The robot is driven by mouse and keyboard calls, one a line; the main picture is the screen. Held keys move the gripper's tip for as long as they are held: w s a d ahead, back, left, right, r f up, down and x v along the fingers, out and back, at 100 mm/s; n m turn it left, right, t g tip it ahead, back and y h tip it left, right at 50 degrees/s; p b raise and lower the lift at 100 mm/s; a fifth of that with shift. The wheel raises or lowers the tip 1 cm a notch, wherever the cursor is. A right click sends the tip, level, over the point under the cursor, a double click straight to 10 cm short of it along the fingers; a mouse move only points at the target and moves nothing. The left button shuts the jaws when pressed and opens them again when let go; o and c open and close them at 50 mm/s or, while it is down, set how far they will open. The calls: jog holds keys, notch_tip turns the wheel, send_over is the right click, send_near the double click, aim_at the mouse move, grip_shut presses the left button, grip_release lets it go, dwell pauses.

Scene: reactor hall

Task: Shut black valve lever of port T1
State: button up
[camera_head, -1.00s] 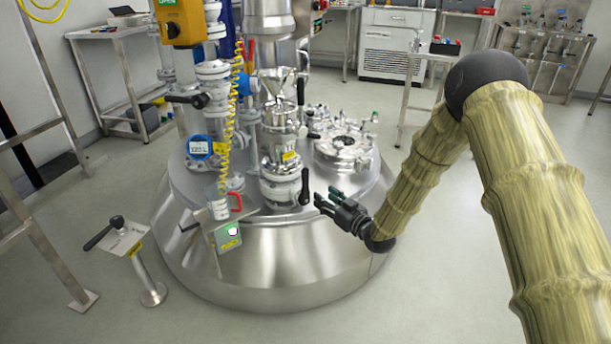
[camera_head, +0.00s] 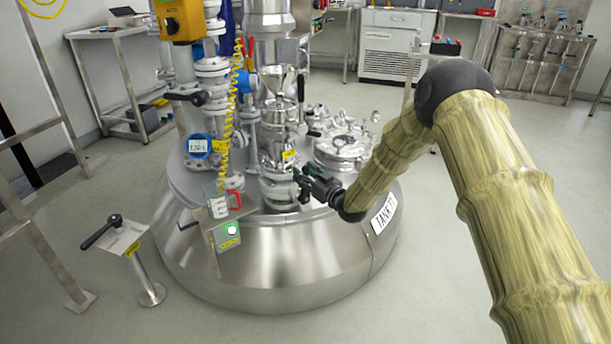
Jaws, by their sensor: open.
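A metal port column (camera_head: 277,150) with a funnel on top and a yellow label stands on the steel tank. I cannot read the label. A black lever (camera_head: 301,88) hangs upright beside the upper part of this column. A lower black lever on the same column, seen a second ago, is now mostly or wholly hidden behind my gripper. My gripper (camera_head: 299,182) is open, its dark fingers pointing left at that lower lever's place, right by the column. I cannot tell whether it touches the lever.
The tank (camera_head: 290,265) bears a nameplate (camera_head: 384,214) on its right side. A round lid (camera_head: 343,148) with clamps lies right of the column. A panel with a green light (camera_head: 230,231) and a yellow coiled hose (camera_head: 232,110) are left. A stand with a black handle (camera_head: 115,238) is front left.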

jog(key=shift+w+a, duration=0.1)
grip_shut()
